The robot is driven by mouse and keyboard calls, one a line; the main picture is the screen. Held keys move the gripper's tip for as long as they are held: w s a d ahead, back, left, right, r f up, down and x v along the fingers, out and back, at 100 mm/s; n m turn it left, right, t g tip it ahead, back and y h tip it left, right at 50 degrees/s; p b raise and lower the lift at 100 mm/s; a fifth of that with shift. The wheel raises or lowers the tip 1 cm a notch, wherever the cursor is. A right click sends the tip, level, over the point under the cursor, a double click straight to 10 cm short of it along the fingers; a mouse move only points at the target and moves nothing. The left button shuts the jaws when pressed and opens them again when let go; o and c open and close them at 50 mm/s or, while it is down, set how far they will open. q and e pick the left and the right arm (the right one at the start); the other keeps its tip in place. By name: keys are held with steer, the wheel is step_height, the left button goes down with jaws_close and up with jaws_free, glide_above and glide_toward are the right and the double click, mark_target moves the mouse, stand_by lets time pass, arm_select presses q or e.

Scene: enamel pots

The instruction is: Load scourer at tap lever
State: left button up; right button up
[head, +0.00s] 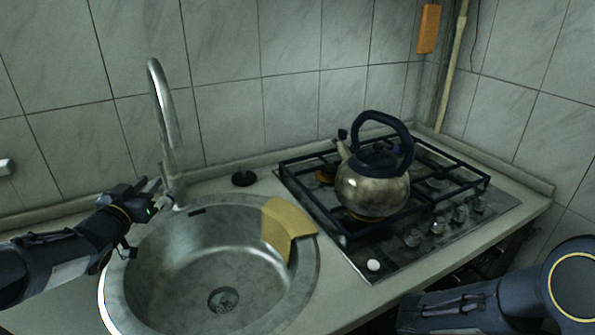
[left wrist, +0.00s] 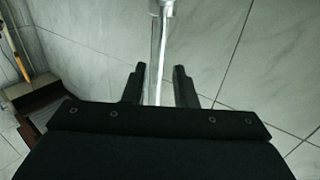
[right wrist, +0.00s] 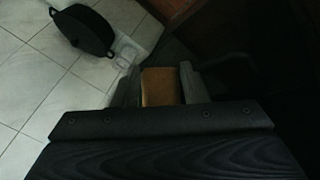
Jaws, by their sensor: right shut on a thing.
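The chrome tap (head: 165,115) rises from the counter behind the round sink (head: 180,262). My left gripper (head: 158,194) is at the low part of the tap, where the lever is too small to make out clearly. In the left wrist view its two fingers (left wrist: 157,85) stand apart, with a bright metal bar of the tap (left wrist: 160,40) seen between them; contact cannot be told. My right gripper (right wrist: 161,88) is shut on a brown-orange block that looks like the scourer (right wrist: 160,84). It is outside the head view, where only my right arm shows.
A yellow cloth (head: 287,222) drapes over the sink's right rim. A kettle (head: 370,185) stands on the gas hob (head: 390,250). A black plug (head: 243,178) lies behind the sink. In the right wrist view a dark pot-like thing (right wrist: 85,30) is over the tiled floor.

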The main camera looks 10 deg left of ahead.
mark_target(161, 170)
arm_select(q)
steer(key=w, duration=0.7)
steer(key=shift+a, duration=0.4)
jaws_close()
